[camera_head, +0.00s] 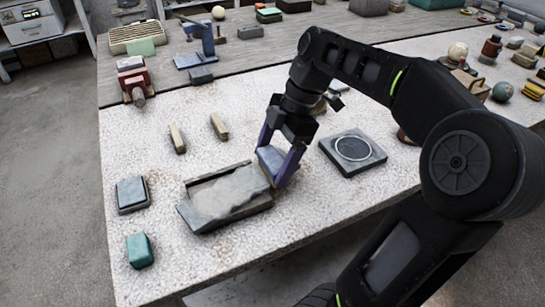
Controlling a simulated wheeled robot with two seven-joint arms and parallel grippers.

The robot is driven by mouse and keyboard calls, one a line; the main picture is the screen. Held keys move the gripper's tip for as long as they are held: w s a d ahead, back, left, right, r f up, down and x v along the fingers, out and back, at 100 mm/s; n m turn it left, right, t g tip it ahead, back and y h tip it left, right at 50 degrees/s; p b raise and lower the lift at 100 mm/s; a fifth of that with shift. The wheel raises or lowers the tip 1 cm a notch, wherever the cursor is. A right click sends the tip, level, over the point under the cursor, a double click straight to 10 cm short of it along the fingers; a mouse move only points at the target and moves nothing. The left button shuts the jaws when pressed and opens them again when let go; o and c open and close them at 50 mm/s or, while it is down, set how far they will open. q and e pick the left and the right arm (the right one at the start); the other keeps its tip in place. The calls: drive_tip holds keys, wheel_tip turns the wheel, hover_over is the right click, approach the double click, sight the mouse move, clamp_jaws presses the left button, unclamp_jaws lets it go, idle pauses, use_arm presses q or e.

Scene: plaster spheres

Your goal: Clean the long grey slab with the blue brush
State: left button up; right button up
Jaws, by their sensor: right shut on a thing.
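The long grey slab (200,222) lies on the speckled table, left of my right gripper. A pale, dusty-looking layer (230,191) covers much of its top. My right gripper (277,172) reaches down at the slab's right end, its two purple fingers shut on a blue-grey block (270,157), which seems to be the blue brush. The block is at the slab's right edge; I cannot tell whether it touches the slab. The underside of the block is hidden. My left gripper is not in view.
A dark square plate with a white ring (353,148) lies right of the gripper. A blue-grey block (132,194) and a green block (140,250) lie at left, two small tan blocks (177,138) behind the slab. A red vise-like tool (133,79) stands farther back.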

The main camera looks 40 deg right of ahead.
sight(266, 149)
drive_tip(key=shift+w+d, duration=0.2)
drive_tip(key=shift+w, duration=0.35)
drive_tip(key=shift+w+d, duration=0.2)
drive_tip(key=shift+w, duration=0.3)
drive_tip(key=shift+w, duration=0.1)
drive_tip(key=shift+w+d+p, duration=0.2)
drive_tip(key=shift+w, duration=0.3)
drive_tip(key=shift+w+d+p, duration=0.15)
drive_tip(key=shift+w, duration=0.3)
drive_tip(key=shift+s+a+r+p, duration=0.2)
drive_tip(key=shift+s+r+p, duration=0.1)
drive_tip(key=shift+s+r, duration=0.3)
drive_tip(key=shift+s+a+r, duration=0.15)
drive_tip(key=shift+s, duration=0.35)
